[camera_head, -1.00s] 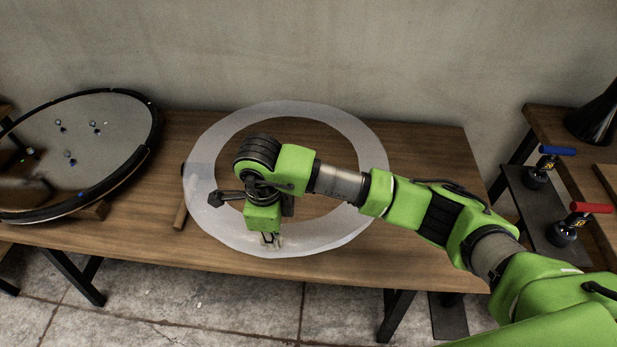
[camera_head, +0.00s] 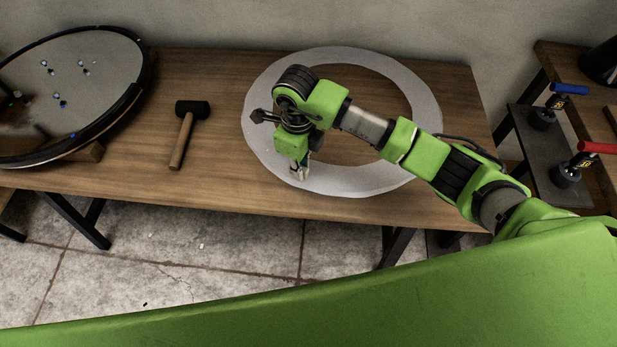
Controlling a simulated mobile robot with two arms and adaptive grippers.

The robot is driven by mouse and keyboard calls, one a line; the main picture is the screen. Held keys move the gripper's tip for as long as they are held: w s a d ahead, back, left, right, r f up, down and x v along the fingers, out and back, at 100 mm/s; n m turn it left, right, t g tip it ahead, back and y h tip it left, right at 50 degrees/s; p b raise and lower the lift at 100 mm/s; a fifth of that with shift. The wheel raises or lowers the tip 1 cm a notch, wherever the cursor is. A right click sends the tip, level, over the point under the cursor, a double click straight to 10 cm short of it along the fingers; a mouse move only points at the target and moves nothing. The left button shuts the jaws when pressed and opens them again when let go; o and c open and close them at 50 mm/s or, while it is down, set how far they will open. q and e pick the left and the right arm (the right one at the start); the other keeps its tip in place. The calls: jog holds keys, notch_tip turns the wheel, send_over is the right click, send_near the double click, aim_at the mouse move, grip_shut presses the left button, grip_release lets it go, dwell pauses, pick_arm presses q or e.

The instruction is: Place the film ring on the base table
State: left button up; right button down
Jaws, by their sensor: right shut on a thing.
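The film ring (camera_head: 265,125) is a wide, flat, translucent white ring over the right half of the long wooden table (camera_head: 222,170). My right gripper (camera_head: 299,171) points down and is shut on the front left part of the film ring. My right arm crosses above the ring and hides part of its right side and opening. I cannot tell whether the ring touches the tabletop or hangs just above it. My left gripper is out of view.
A mallet (camera_head: 184,140) lies left of the ring. A round black-rimmed disc (camera_head: 139,90) stands tilted at the table's left end. Blue-handled (camera_head: 569,89) and red-handled (camera_head: 597,147) tools stand at right on a dark shelf. A wall rises behind the table.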

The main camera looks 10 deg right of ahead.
aim_at(309, 177)
jog(key=shift+w+d+f, duration=0.1)
jog(key=shift+d+f, duration=0.2)
jog(key=shift+f, duration=0.15)
jog(key=f+b, duration=0.1)
jog(key=f, duration=0.1)
jog(key=d+f+b, duration=0.1)
jog(key=f+b, duration=0.1)
jog(key=shift+w+d+f, duration=0.15)
jog(key=shift+d+f, duration=0.05)
jog(key=shift+f, duration=0.15)
jog(key=shift+r, duration=0.1)
jog(key=c, duration=2)
grip_release()
jog(key=shift+c, duration=0.2)
